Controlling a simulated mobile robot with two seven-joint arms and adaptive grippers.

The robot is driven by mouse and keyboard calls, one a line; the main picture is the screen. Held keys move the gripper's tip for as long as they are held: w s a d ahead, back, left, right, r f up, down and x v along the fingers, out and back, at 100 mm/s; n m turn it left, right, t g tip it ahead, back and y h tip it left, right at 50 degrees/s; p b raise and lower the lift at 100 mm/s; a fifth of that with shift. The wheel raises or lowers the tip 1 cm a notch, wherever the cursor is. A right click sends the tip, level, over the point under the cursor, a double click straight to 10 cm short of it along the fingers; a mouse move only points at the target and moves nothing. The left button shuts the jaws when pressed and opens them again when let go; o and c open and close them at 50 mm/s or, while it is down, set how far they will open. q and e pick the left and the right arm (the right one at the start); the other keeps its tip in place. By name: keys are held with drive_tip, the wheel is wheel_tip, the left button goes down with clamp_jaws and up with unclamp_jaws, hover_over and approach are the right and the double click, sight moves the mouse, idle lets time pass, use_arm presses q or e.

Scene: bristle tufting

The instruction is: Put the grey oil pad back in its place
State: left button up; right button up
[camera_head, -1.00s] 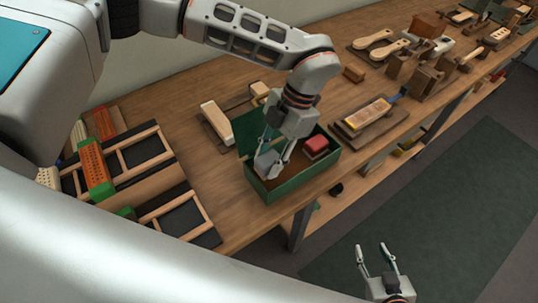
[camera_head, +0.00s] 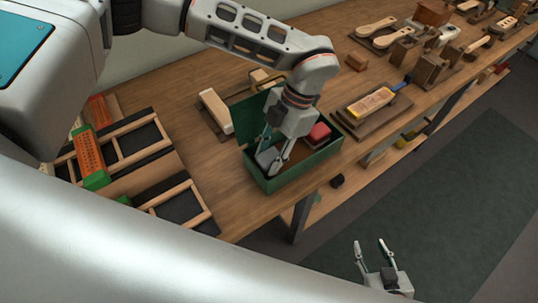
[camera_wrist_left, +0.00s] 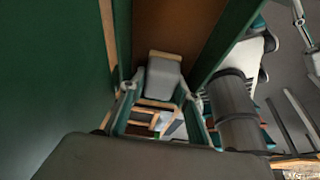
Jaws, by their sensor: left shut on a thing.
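The grey oil pad (camera_head: 268,158) is between the fingers of my left gripper (camera_head: 271,153), at the left part of an open green box (camera_head: 285,178). It also shows in the left wrist view (camera_wrist_left: 163,76) as a grey block with a pale top end, with a finger on each side. My left gripper is shut on it. I cannot tell whether the pad touches the box floor. My right gripper (camera_head: 370,244) is open and empty, out over the floor in front of the bench.
A red-topped block (camera_head: 318,134) sits in the right part of the box. A pale wooden block (camera_head: 216,110) lies behind the box. Wooden frames and an orange-green brush (camera_head: 90,155) are at left. A yellow brush (camera_head: 370,102) lies on a board at right.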

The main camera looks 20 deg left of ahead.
use_arm(q)
drive_tip(key=shift+f, duration=0.25)
drive_tip(key=shift+f, duration=0.35)
idle(0.3)
drive_tip(key=o, duration=1.2)
drive_tip(key=shift+c, duration=0.2)
drive_tip(key=shift+r, duration=0.2)
drive_tip(key=shift+o, duration=0.8)
drive_tip(key=shift+r+p, duration=0.9)
drive_tip(key=shift+r, duration=0.7)
drive_tip(key=shift+r+p, duration=1.65)
drive_tip(key=shift+r, duration=1.1)
